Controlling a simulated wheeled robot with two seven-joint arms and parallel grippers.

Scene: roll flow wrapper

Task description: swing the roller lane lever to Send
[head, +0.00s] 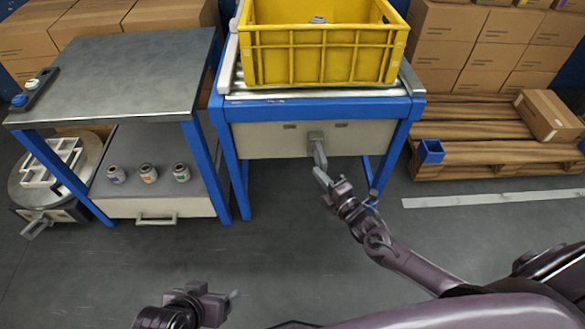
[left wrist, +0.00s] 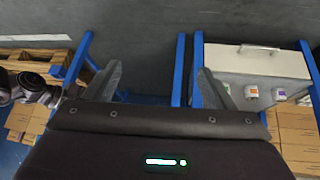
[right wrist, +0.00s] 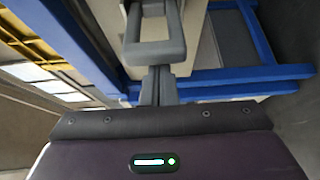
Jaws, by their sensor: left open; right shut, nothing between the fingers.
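The roller lane lever (head: 318,150) is a grey lever on the beige front panel of the blue-framed roller lane (head: 268,106). It hangs down from its pivot, leaning slightly right. Two small dark plates flank it, too small to read. In the right wrist view the lever (right wrist: 155,48) shows a grey loop-shaped end. My right gripper (head: 322,178) is shut and empty just below the lever; its fingertips (right wrist: 158,72) are right at the loop, and I cannot tell whether they touch. My left gripper (head: 232,297) is open and empty, low in front, far from the lever.
A yellow crate (head: 324,55) stands on the lane's rollers. Left is a blue-legged grey table (head: 135,70) with several small jars (head: 148,173) below. Cartons (head: 550,115) and a pallet (head: 480,158) are at the right. Floor between my arms and the lane is free.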

